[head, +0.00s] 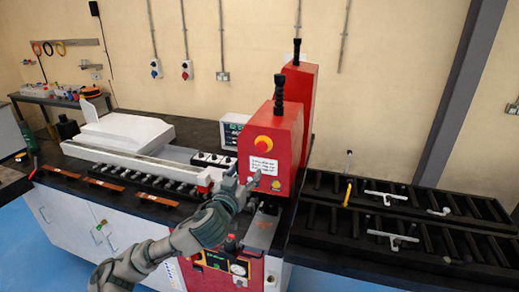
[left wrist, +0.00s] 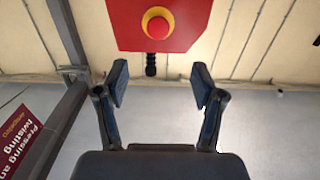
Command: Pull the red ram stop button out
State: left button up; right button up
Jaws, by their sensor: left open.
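The red ram stop button (head: 263,143) is a round red knob on a yellow base, on the front of the red machine head (head: 285,125). In the left wrist view the button (left wrist: 158,28) and its yellow ring show at the top, beyond the fingertips. My left gripper (head: 247,182) is in front of the red head, below and a little left of the button. My right gripper is not in view.
A white label (head: 263,166) sits under the button. A black knob (head: 279,88) stands on the head. A display (head: 234,130) is to its left. Roller tables (head: 400,225) lie right, and copper bars (head: 105,184) lie on the left bench.

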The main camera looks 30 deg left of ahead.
aim_at(260, 149)
pick_arm(q)
jog(key=p+x, duration=0.1)
jog(key=x, duration=0.3)
jog(key=p+x, duration=0.1)
jog(key=x, duration=0.4)
jog(key=p+x, duration=0.1)
jog(key=x, duration=0.4)
jog(key=shift+d+r, duration=0.1)
jog(key=shift+d, duration=0.15)
jog(key=shift+w+a, duration=0.2)
jog(key=shift+w, duration=0.2)
